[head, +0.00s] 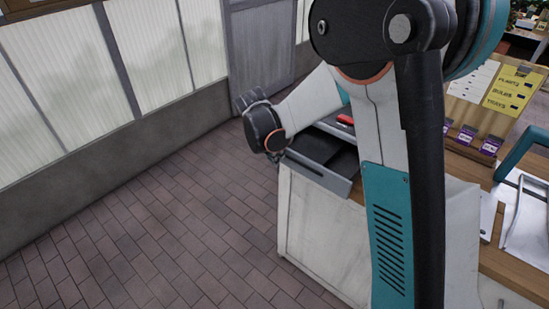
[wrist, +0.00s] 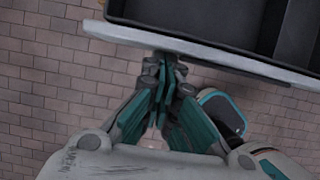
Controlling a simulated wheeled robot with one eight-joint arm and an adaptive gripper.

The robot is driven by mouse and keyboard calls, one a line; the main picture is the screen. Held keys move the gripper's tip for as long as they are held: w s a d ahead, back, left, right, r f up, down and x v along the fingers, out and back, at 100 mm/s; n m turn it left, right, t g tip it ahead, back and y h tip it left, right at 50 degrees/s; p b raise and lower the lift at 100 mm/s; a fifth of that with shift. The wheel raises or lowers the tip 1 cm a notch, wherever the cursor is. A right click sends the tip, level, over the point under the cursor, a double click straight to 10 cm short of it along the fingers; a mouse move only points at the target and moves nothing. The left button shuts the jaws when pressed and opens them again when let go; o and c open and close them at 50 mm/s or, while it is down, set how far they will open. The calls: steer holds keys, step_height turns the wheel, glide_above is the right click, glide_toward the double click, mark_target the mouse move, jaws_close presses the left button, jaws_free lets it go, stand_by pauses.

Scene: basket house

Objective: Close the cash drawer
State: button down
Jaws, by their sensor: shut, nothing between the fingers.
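The cash drawer (head: 318,176) sticks out, open, at the end of the wooden counter. Its grey front panel and dark inner compartments show in the head view. In the wrist view, the drawer's pale front panel (wrist: 225,58) crosses the top, with the dark tray behind it. My gripper (wrist: 165,65) is shut and empty, its fingertips at the outer side of the front panel. I cannot tell whether they touch it. In the head view, my dark wrist is left of the drawer, and my arm hides part of the drawer and the counter behind.
A red item (head: 346,120) lies by the drawer. The white counter base (head: 318,235) stands below it. A yellow sign (head: 508,90) and small purple tags (head: 466,137) are on the counter at right. The brick floor (head: 160,225) at left is clear up to the panelled wall.

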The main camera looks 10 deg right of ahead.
glide_toward(306, 142)
steer(key=x, duration=0.4)
steer(key=shift+f, duration=0.35)
steer(key=shift+w+d, duration=0.1)
steer(key=shift+r, duration=0.1)
